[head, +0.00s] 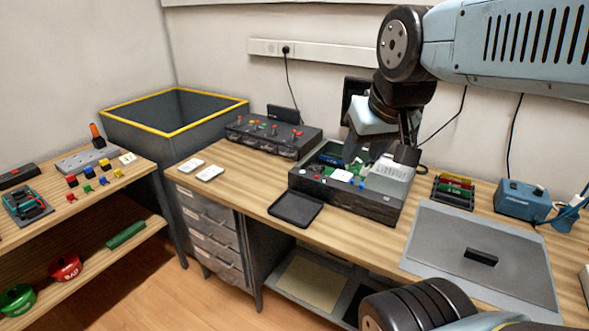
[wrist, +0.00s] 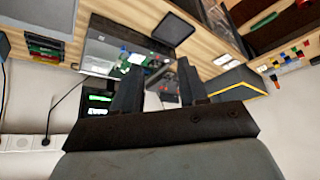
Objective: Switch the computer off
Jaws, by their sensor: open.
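The computer (head: 345,199) is a dark grey case with an open top on the wooden bench. Green boards and small coloured parts show inside it. My gripper (head: 388,152) is over the back right part of the case, its fingers pointing down and apart, with nothing seen between them. In the wrist view, my gripper (wrist: 157,75) is open and the computer (wrist: 97,53) shows beyond the fingers at the upper left. The left finger covers part of the case. I cannot make out a power switch, and my arm hides part of the case's back.
A black tray (head: 296,209) lies in front of the case. A dark box with coloured knobs (head: 273,138) stands to its left. A rack of coloured modules (head: 453,191), a blue unit (head: 521,201) and a grey mat (head: 480,252) are to its right. A cable hangs behind.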

